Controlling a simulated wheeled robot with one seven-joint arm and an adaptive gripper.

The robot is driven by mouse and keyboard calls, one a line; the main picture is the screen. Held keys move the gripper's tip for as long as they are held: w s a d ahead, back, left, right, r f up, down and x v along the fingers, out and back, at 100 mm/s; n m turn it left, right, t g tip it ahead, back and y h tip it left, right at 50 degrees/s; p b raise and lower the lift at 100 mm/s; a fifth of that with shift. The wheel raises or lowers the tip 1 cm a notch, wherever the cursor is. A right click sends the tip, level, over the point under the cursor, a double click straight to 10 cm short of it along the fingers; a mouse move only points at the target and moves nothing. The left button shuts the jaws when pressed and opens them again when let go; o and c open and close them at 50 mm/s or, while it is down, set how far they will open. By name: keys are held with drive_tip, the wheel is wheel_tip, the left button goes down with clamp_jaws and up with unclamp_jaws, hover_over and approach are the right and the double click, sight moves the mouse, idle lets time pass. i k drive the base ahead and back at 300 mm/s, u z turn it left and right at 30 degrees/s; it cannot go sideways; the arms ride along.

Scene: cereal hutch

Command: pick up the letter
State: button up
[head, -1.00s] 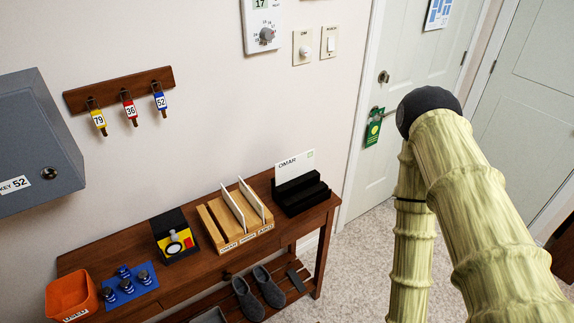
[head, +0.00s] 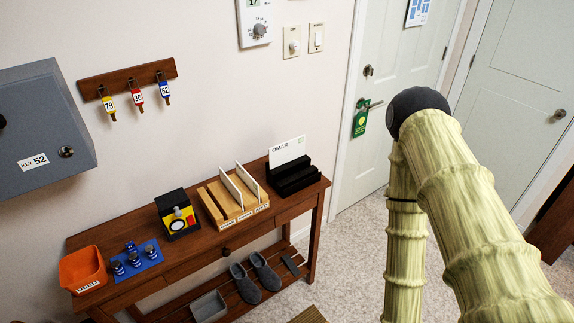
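A wooden sorter (head: 222,208) with labelled slots stands on the console table. Two thin white upright pieces (head: 247,180) stand in it; they may be envelopes or dividers, I cannot tell which. A white card or envelope marked OMAR (head: 287,151) stands upright in a black stepped holder (head: 296,180) to the right of the sorter. I cannot tell which of these is the letter. My arm shows at the right, in front of the door, well apart from the table. My gripper is not in view.
A grey key cabinet (head: 40,120) juts out at left. Carpet is clear at right.

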sight(287, 152)
drive_tip(key=z, duration=0.05)
drive_tip(key=k, duration=0.15)
drive_tip(key=z, duration=1.65)
drive_tip(key=i, duration=3)
drive_tip(key=u, duration=3.25)
